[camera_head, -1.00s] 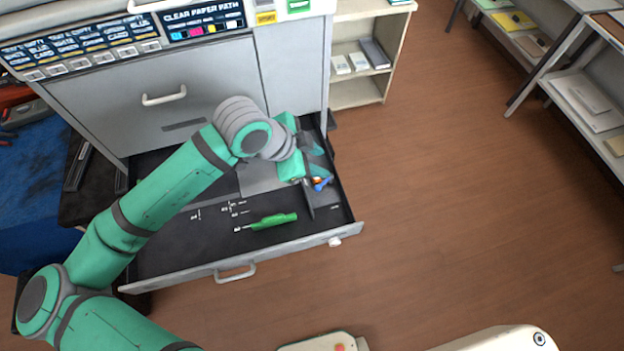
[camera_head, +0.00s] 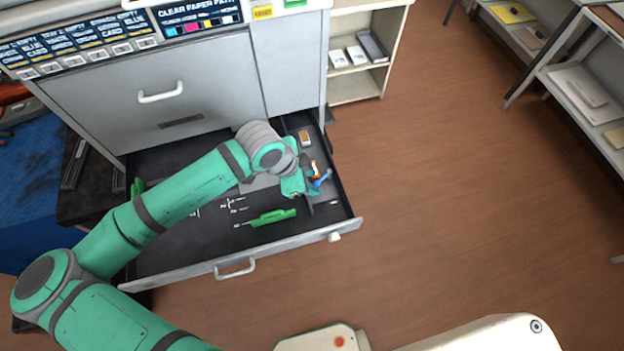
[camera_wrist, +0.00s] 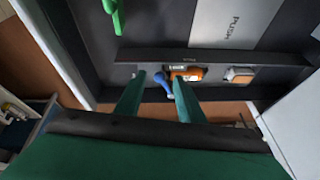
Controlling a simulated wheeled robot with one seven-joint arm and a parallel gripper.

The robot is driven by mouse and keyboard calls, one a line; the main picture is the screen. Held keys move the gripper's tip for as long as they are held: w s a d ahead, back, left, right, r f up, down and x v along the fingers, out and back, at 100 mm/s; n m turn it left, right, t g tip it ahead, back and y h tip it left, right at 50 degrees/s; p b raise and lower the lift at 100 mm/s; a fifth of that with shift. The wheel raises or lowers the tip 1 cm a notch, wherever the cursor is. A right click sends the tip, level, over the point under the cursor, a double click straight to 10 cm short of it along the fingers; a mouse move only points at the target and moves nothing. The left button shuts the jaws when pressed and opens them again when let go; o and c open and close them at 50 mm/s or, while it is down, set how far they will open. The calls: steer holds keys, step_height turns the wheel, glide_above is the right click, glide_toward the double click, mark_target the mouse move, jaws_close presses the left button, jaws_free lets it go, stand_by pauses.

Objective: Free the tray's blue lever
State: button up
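The tray is a dark pulled-out drawer (camera_head: 300,240) under the printer. The blue lever (camera_head: 322,179) is a small bent piece in the drawer's narrow right compartment, beside an orange part (camera_head: 314,167). My gripper (camera_wrist: 160,78) is open, its two green fingers apart and pointing toward that compartment. In the wrist view the blue lever (camera_wrist: 163,85) shows between the fingers, and the orange part (camera_wrist: 186,73) lies just right of the right finger. I cannot tell whether a finger touches the lever. In the head view my gripper partly hides the divider next to the lever.
A green handle (camera_head: 272,217) lies in the drawer's wide compartment. A grey plate marked PUSH (camera_wrist: 230,22) is behind it. A second orange-and-white part (camera_head: 304,137) sits farther back in the narrow compartment. Drawer walls and the divider (camera_wrist: 215,57) flank the lever. The floor to the right is clear.

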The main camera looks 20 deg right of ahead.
steer(key=shift+d+f, duration=0.25)
steer(key=shift+f, duration=0.3)
jaws_close()
